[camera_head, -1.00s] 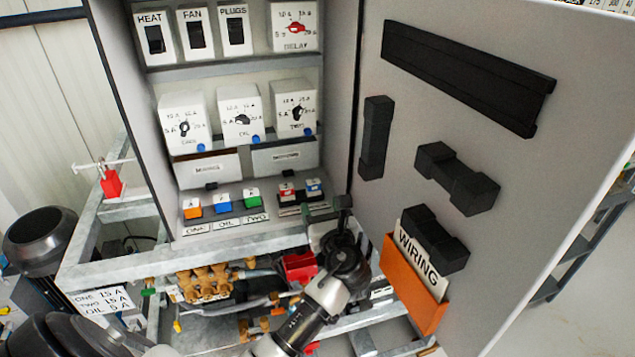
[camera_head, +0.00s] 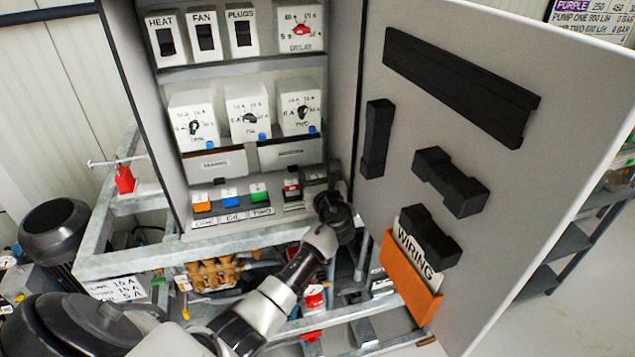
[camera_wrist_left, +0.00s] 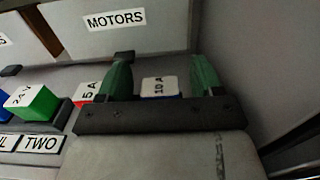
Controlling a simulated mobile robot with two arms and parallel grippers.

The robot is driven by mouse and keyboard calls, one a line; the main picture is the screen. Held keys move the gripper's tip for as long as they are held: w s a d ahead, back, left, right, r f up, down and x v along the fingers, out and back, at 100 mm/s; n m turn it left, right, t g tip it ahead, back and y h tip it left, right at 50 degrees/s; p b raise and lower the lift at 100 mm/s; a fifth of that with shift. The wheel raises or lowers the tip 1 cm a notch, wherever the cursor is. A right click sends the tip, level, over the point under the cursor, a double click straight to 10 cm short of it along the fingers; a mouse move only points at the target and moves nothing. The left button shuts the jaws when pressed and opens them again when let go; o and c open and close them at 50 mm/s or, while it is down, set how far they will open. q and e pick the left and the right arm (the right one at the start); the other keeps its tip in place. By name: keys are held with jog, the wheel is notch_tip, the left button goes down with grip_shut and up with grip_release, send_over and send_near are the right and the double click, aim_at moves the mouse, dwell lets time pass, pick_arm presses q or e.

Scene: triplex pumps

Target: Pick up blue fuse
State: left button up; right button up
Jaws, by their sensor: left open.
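My left gripper (camera_head: 318,175) is open and reaches into the cabinet at the right end of the row of fuses. In the left wrist view its two green fingers (camera_wrist_left: 160,72) stand apart, on either side of a blue fuse (camera_wrist_left: 160,87) with a white top marked 10 A. Most of that fuse's blue body is hidden by the gripper's dark bar. In the head view the gripper hides it. Another blue fuse (camera_head: 229,197) sits above the OIL label, between an orange fuse (camera_head: 201,204) and a green fuse (camera_head: 259,192). My right gripper is out of view.
A red fuse (camera_wrist_left: 86,92) marked 5 A stands close to the left finger. The cabinet's open door (camera_head: 480,230), with black blocks and an orange WIRING holder (camera_head: 408,278), is close on the right. White dial boxes (camera_head: 248,110) sit above.

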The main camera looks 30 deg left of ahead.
pick_arm(q)
jog(key=c, duration=1)
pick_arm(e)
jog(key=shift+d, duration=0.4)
pick_arm(q)
jog(key=shift+r, duration=0.1)
